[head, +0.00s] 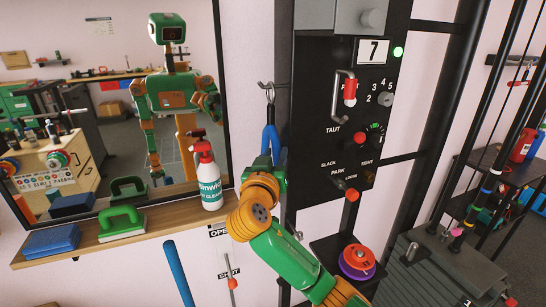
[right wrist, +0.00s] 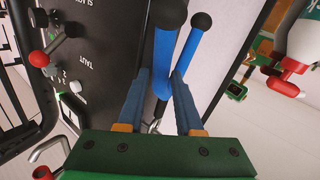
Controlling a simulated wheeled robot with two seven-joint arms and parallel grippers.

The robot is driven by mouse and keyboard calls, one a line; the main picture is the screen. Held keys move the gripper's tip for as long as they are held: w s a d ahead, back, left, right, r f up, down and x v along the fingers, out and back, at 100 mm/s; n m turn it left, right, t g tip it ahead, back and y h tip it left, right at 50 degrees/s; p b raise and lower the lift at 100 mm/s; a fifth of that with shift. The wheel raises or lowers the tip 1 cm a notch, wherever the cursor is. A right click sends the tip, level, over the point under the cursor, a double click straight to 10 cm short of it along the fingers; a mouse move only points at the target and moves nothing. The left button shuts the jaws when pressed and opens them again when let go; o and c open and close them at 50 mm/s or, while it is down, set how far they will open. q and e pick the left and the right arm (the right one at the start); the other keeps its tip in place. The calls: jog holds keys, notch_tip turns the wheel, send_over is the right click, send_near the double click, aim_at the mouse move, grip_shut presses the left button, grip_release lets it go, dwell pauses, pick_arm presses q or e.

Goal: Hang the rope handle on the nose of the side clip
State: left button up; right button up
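The blue rope handle (head: 271,138) hangs at the left side of the black machine column, its metal ring up at the side clip (head: 266,86). I cannot tell whether the ring sits on the clip's nose. In the right wrist view the handle's two blue strands (right wrist: 163,60) end in black balls. My right gripper (head: 268,162) is at the handle in the head view. My left gripper is out of view.
A mirror (head: 110,95) is behind the shelf.

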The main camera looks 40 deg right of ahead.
grip_shut()
dwell(1.4)
